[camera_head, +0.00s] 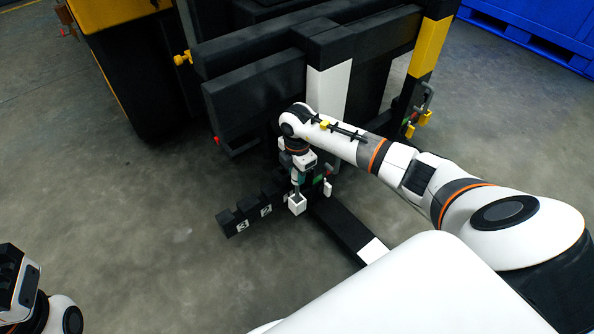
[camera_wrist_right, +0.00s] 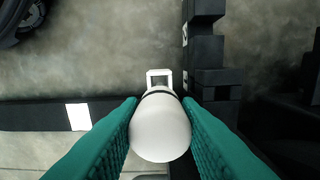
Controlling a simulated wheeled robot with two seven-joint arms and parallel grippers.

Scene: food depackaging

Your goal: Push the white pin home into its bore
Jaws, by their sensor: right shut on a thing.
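In the right wrist view the white pin (camera_wrist_right: 160,132) has a rounded white head and a dark band at its far edge. My right gripper (camera_wrist_right: 160,128) has green ribbed fingers shut on it from both sides. In the head view my right gripper (camera_head: 297,180) points down just above a small white square-topped block (camera_head: 297,204) at the end of the black notched rail. A white square frame (camera_wrist_right: 160,74) shows just beyond the pin in the wrist view. The bore and the pin's far end are hidden. Part of my left arm's end (camera_head: 20,285) shows at the lower left; its fingers cannot be made out.
The black notched rail (camera_head: 231,225) carries white numbers. A black bar with a white patch (camera_head: 374,250) runs along the floor beside it. Large black beams (camera_head: 262,90) and a yellow-black post (camera_head: 430,47) stand behind. The floor at left is clear.

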